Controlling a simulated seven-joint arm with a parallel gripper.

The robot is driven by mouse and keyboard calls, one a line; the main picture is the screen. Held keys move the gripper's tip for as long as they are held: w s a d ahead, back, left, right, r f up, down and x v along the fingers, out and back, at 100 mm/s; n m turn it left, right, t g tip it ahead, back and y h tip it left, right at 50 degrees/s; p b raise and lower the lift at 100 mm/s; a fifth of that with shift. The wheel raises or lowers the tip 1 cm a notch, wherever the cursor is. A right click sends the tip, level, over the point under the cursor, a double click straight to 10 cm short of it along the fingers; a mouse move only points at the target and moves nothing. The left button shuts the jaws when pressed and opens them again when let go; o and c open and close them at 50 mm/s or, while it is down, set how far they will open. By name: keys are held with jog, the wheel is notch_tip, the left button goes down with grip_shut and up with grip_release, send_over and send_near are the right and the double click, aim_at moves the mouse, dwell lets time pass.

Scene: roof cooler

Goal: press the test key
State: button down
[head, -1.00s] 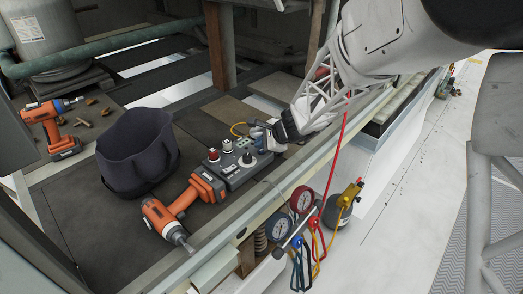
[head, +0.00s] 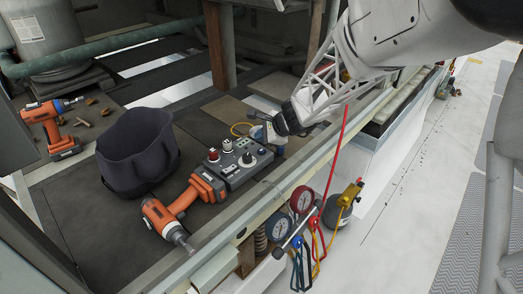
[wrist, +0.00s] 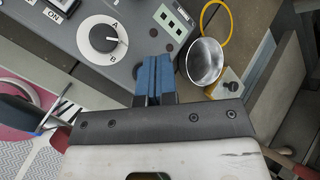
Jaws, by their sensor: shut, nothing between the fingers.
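The grey control box (head: 232,172) lies on the deck, with a red button (head: 213,155), a pale button (head: 227,145) and a rotary knob (head: 247,159) on top. In the wrist view the knob (wrist: 103,38) is marked A and B, and a white plate (wrist: 173,22) with small dark squares sits right of it. I cannot make out a label for the test key. My gripper (head: 258,133) is at the box's far right end. Its blue fingers (wrist: 153,62) are shut and empty, near the box edge below the white plate; contact is unclear.
An orange drill (head: 182,205) lies close to the box's left side, beside a dark fabric bucket (head: 137,155). A metal cup (wrist: 205,62) and a yellow loop (wrist: 218,14) are right of my fingers. Pressure gauges (head: 302,199) and a red hose (head: 338,150) are at the near ledge.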

aim_at(262, 151)
jog(key=shift+r, duration=1.5)
jog(key=s+d+r+n+g+h, duration=0.1)
jog(key=s+d+r+n, duration=0.3)
jog(key=s, duration=0.5)
jog(key=s+d+r+n+g+h, duration=0.15)
jog(key=s+r+n, duration=0.3)
jog(key=s, duration=0.45)
jog(key=s+d+r+n+h, duration=0.1)
jog(key=s+d+n+h, duration=0.1)
jog(key=s+d, duration=0.3)
jog(key=s+d+r+n+h, duration=0.1)
jog(key=s+d+n+h, duration=0.2)
jog(key=s, duration=1)
jog(key=shift+s+d+r+n, duration=0.35)
jog(key=shift+d+r+n, duration=0.05)
jog(key=shift+d+n, duration=0.6)
